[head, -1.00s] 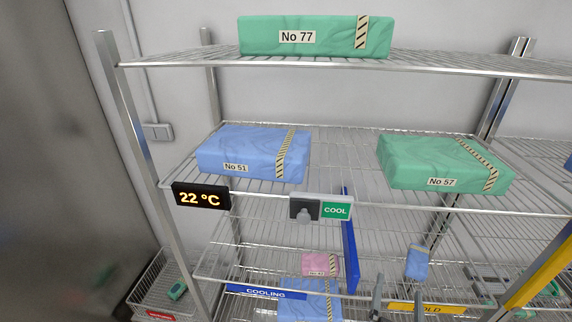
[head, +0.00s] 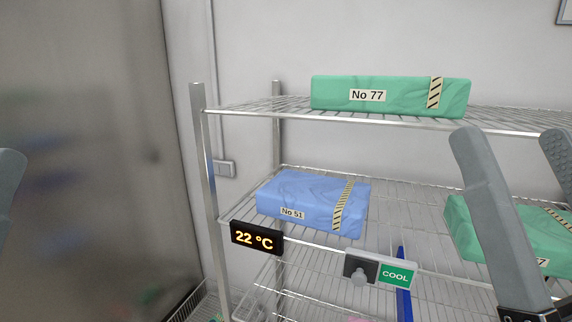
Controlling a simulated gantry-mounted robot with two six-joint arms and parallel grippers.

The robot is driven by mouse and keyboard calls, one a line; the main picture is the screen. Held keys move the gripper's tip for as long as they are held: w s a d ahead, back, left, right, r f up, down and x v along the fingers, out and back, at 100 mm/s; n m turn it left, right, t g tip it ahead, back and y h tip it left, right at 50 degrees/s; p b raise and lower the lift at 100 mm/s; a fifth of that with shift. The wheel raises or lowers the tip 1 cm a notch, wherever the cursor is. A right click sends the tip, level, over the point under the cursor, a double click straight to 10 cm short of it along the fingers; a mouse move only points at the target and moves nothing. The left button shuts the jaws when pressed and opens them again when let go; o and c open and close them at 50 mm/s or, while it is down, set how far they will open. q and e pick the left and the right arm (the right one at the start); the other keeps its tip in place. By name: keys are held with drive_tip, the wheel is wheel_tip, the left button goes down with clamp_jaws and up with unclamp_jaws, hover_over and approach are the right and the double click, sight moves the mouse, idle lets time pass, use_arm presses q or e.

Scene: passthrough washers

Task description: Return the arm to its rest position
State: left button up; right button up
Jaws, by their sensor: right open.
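My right gripper (head: 510,138) is at the right of the head view, its two grey fingers pointing up and spread apart with nothing between them. It shows in front of the rack and partly covers the green pack No 57 (head: 463,228). At the left edge, a single grey finger of my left gripper (head: 10,165) shows; the rest of it is out of frame, so its opening cannot be judged.
A wire rack holds green pack No 77 (head: 390,97) on top and blue pack No 51 (head: 312,200) on the middle shelf. A 22 °C display (head: 257,237) and a COOL switch (head: 380,270) sit on the shelf's front edge.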

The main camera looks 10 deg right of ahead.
wheel_tip(320, 180, up, 13)
drive_tip(key=p, duration=1.3)
drive_tip(key=shift+w+a+r+n+y+p, duration=0.15)
drive_tip(key=shift+w+n+y+p, duration=0.15)
drive_tip(key=shift+n+p, duration=0.1)
drive_tip(key=shift+c, duration=0.3)
